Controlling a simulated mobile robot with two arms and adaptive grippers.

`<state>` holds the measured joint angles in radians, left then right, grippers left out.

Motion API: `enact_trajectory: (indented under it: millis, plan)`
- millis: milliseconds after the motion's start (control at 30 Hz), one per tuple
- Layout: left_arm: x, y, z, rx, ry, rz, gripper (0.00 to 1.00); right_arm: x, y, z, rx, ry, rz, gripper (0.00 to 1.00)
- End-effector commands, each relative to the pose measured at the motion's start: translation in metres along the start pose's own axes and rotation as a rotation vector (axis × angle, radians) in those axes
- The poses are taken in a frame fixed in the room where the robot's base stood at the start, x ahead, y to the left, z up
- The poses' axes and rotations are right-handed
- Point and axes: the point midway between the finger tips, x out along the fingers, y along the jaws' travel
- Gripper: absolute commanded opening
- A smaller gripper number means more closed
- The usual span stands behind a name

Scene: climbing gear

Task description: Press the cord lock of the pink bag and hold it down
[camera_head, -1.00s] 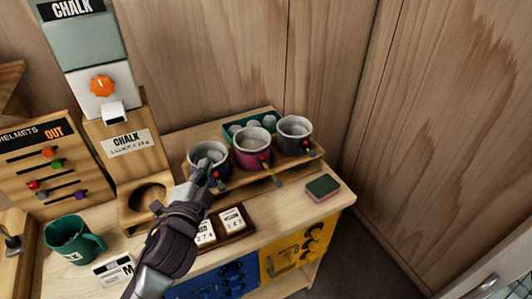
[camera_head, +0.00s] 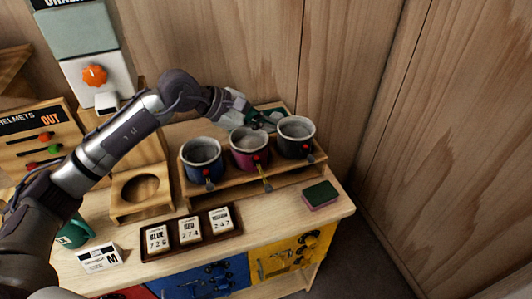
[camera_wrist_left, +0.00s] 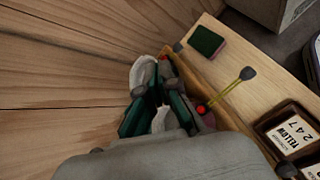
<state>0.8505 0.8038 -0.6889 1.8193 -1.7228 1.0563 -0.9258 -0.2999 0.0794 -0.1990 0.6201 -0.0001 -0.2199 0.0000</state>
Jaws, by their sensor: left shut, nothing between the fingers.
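The pink bag (camera_head: 242,161) stands in the middle of three chalk bags on the wooden rack. Its cord lock has a red button (camera_head: 257,158) on the front, with a yellow cord end (camera_head: 267,184) hanging below. The cord lock's red button also shows in the left wrist view (camera_wrist_left: 200,109), right of the fingers. My left gripper (camera_head: 272,121) is shut and empty, above the back right of the pink bag, apart from the cord lock. Its dark green fingers (camera_wrist_left: 160,104) hide part of the bags in the wrist view. My right gripper is not in view.
A blue bag (camera_head: 203,170) stands left of the pink one and a dark grey bag (camera_head: 294,148) right of it, both with red buttons. A tray of labelled cards (camera_head: 176,249) lies in front. A green and pink sponge (camera_head: 320,195) lies at the right.

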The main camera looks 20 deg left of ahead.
Motion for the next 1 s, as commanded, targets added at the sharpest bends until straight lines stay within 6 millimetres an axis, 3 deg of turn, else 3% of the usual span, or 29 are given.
enact_trajectory:
  millis: [100, 200, 667, 1000]
  plan:
    - [-0.013, 0.01, -0.022, 0.061, 0.115, -0.011, 0.0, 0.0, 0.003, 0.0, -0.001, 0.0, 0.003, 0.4]
    - [-0.018, 0.012, -0.031, 0.081, 0.161, -0.018, 0.0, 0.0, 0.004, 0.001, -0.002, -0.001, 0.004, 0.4]
    - [-0.017, 0.012, -0.035, 0.086, 0.171, -0.021, 0.0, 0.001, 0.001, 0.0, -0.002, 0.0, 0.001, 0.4]
    - [0.0, -0.003, -0.054, 0.084, 0.171, -0.022, 0.0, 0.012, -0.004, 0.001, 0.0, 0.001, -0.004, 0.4]
